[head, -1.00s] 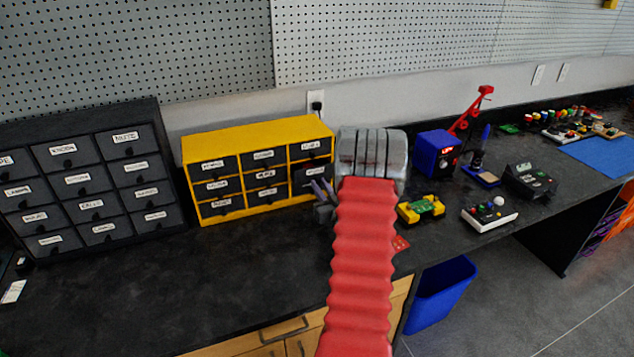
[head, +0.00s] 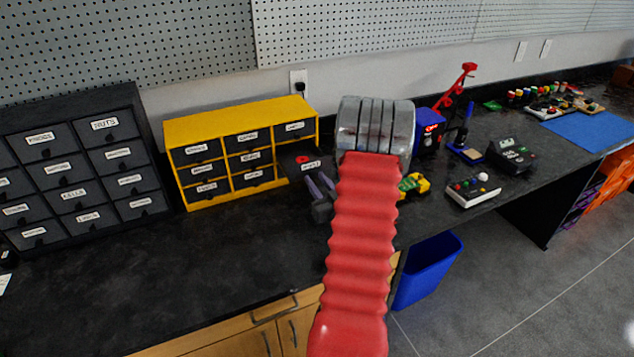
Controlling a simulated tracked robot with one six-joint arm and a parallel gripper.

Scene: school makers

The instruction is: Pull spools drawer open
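The yellow cabinet (head: 240,114) stands on the black counter against the wall, with several black labelled drawers. Its right-column, middle-row drawer (head: 296,160) is pulled out towards me. A red round thing (head: 302,159) lies inside it. The drawer's white label (head: 311,165) is too blurred to read surely. My gripper (head: 318,182) is at the front of this drawer, its two purple fingers either side of where the handle sits. The fingers have a small gap and appear closed on the handle, which is hidden. The other cabinet drawers are closed.
A dark drawer cabinet (head: 82,168) stands at the left. Right of my arm are a blue box (head: 428,133), a yellow-green gadget (head: 414,185) and a white board with knobs (head: 473,190). The front-left counter (head: 150,270) is clear. A blue bin (head: 428,270) stands on the floor.

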